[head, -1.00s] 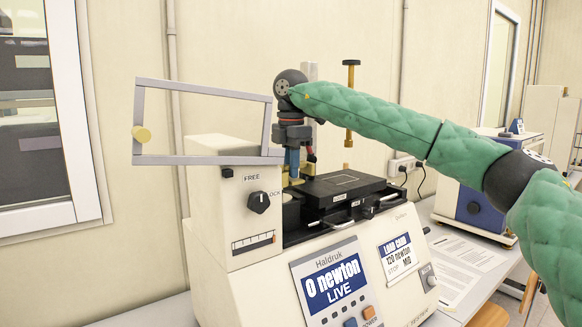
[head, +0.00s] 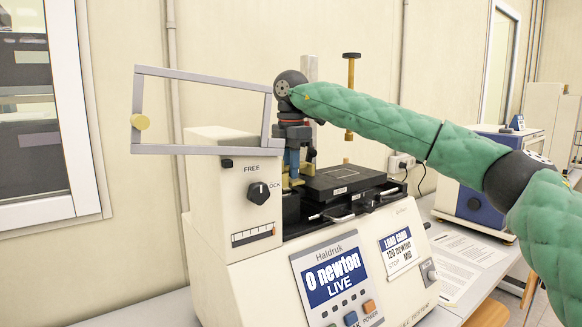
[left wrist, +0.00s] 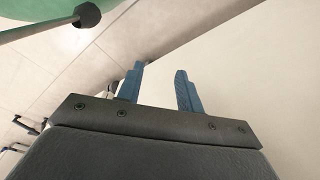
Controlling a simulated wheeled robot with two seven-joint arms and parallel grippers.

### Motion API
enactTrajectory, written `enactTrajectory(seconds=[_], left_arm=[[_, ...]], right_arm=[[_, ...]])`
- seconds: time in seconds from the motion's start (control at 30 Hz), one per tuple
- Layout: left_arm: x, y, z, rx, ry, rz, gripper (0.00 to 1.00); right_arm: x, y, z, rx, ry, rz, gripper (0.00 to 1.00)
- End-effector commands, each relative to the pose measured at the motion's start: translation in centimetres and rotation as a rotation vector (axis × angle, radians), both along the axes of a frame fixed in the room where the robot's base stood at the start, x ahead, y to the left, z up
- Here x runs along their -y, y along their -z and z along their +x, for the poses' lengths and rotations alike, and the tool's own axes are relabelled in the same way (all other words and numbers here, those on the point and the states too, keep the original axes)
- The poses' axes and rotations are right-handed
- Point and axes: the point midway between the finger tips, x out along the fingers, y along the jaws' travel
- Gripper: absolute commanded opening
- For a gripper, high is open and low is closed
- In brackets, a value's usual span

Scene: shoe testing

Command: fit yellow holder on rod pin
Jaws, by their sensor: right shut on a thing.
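My right gripper (head: 294,167) hangs down over the tester in the head view, its blue fingers low behind the left housing. It is shut on a yellow holder (head: 285,177), which shows only as small yellow parts beside the fingers. Its lower end is hidden by the housing, so I cannot tell whether it touches a rod pin. I cannot clearly pick out the rod pin. A grey upright post (head: 311,69) stands behind the wrist. My left gripper (left wrist: 161,82) is open and empty in the left wrist view, its blue fingers apart.
The tester (head: 230,260) carries a raised grey guard frame (head: 203,76) at its left. A black plate (head: 343,181) lies right of the gripper, and a brass rod (head: 350,95) stands behind it. Papers (head: 455,262) and a blue-white machine (head: 480,190) are at right.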

Motion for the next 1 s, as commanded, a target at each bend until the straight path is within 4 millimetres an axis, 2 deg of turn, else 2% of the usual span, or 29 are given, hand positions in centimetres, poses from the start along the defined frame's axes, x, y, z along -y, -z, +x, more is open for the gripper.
enactTrajectory(seconds=[0.6,0.63,0.73,1.0], left_arm=[[0.0,1.0,0.0,0.000,0.000,0.000,0.36],[0.0,0.9,0.0,0.000,0.000,0.000,0.36],[0.0,0.9,0.0,0.000,0.000,0.000,0.36],[0.0,1.0,0.0,0.000,0.000,0.000,0.36]], right_arm=[[0.0,1.3,0.0,0.000,0.000,0.000,0.00],[0.0,1.2,0.0,0.000,0.000,0.000,0.20],[0.0,1.2,0.0,0.000,0.000,0.000,0.40],[0.0,1.2,0.0,0.000,0.000,0.000,0.40]])
